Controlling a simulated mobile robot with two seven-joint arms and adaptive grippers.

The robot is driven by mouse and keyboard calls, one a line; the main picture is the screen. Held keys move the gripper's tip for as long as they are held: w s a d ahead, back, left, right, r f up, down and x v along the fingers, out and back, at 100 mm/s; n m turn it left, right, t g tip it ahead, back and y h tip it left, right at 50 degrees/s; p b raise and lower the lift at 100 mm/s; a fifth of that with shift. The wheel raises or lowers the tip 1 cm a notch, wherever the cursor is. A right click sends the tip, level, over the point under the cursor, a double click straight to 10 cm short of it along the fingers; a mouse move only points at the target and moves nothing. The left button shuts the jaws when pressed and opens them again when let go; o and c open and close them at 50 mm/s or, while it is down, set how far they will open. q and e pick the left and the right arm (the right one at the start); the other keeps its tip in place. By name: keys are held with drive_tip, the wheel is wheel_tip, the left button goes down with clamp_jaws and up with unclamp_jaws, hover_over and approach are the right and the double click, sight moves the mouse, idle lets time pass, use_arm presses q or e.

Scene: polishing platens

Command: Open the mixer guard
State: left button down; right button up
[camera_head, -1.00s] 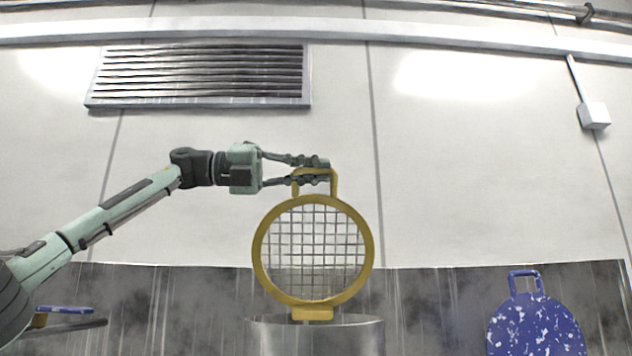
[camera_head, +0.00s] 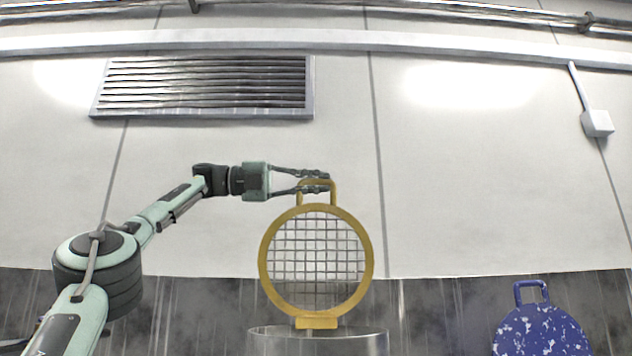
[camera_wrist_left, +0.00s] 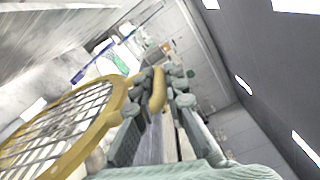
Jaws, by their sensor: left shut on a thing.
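The mixer guard (camera_head: 370,262) is a round yellow ring with a wire grid and a yellow loop handle on top. It stands upright on its yellow hinge at the rim of the metal mixer bowl (camera_head: 318,343). My left gripper (camera_head: 318,182) comes in from the left and is shut on the guard's handle. In the left wrist view the yellow handle (camera_wrist_left: 158,90) lies between the two fingers, and the guard's ring (camera_wrist_left: 112,108) fills the left side. My right gripper is not in view.
A blue speckled round lid with a handle (camera_head: 540,330) stands upright at the lower right. Behind are a dark metal splash panel (camera_head: 440,310) and a pale wall with a vent (camera_head: 205,87). The space around the raised guard is clear.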

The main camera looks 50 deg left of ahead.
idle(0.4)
use_arm(q)
drive_tip(key=c, duration=1.6)
unclamp_jaws()
drive_tip(key=shift+o, duration=0.2)
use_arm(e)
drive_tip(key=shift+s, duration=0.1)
